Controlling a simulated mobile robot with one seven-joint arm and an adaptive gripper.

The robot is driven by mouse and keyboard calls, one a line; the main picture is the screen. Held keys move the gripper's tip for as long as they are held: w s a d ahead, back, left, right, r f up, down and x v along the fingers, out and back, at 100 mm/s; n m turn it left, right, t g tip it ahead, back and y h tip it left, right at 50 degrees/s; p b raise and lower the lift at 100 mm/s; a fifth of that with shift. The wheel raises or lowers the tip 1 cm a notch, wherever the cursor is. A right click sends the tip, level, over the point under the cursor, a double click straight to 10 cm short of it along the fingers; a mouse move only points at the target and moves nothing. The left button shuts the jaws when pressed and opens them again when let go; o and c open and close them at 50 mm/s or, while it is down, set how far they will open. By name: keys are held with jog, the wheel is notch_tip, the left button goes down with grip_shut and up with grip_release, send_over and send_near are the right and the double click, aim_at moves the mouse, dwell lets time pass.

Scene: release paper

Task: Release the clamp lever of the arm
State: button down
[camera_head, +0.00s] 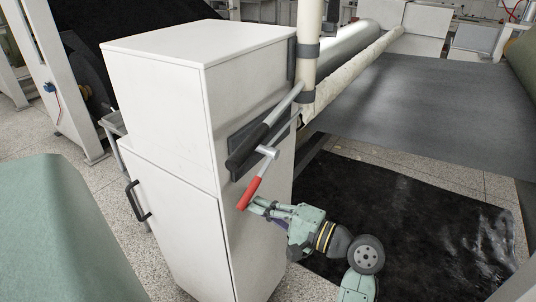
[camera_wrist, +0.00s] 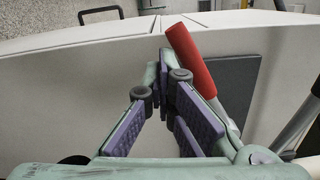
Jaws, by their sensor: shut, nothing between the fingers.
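The clamp lever's red handle (camera_head: 249,193) hangs down and to the left from a metal pivot (camera_head: 268,152) on the side of a white cabinet. A thick black grip (camera_head: 246,146) sits on a metal bar of the arm just above it. My gripper (camera_head: 255,204) is beside the lower end of the red handle. In the wrist view my gripper's fingertips (camera_wrist: 163,64) meet, with nothing between them. The red handle (camera_wrist: 190,60) stands just right of the fingertips there, outside the fingers. I cannot tell whether they touch it.
The white cabinet (camera_head: 150,90) fills the space left of the lever, with a black door handle (camera_head: 137,201) on its front. An upright pale post (camera_head: 309,40) stands above the arm. A grey sheet (camera_head: 430,100) spans the right side above a black floor mat (camera_head: 420,220).

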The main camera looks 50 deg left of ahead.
aim_at(249, 200)
jog(key=s+r+m, duration=0.1)
jog(key=r+m, duration=0.2)
jog(key=shift+s+d, duration=0.15)
jog(key=shift+s, duration=0.25)
jog(key=shift+s+r, duration=0.3)
jog(key=shift+r, duration=0.5)
jog(key=shift+d+r, duration=0.1)
jog(key=v, duration=1.2)
jog(key=shift+w, duration=0.1)
